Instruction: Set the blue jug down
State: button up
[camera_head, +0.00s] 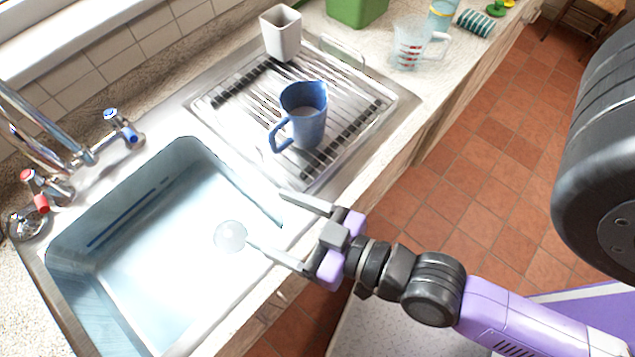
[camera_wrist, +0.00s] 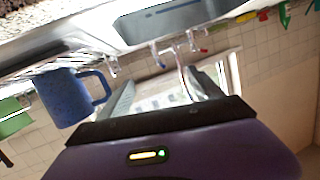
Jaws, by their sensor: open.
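The blue jug (camera_head: 306,118) stands upright on the draining rack (camera_head: 352,117) beside the sink, with its handle toward the lower left. My gripper (camera_head: 268,228) is open and empty over the sink's right edge, nearer to me than the jug and apart from it. In the wrist view the jug (camera_wrist: 66,97) appears at the left, its handle pointing right, outside the open fingers (camera_wrist: 160,98). Nothing shows between the fingers.
The sink basin (camera_head: 130,270) lies left of my gripper, with taps (camera_head: 118,128) behind it. A white cup (camera_head: 281,33) stands at the rack's back corner. A clear measuring jug (camera_head: 408,46) and a green container (camera_head: 356,10) are on the counter beyond.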

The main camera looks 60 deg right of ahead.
jog(key=s+d+n+g, duration=0.1)
jog(key=s+d, duration=0.2)
jog(key=s, duration=0.7)
jog(key=shift+s+d+f+n+y, duration=0.15)
jog(key=shift+s+d+n+y, duration=0.1)
jog(key=shift+d+n+y, duration=0.1)
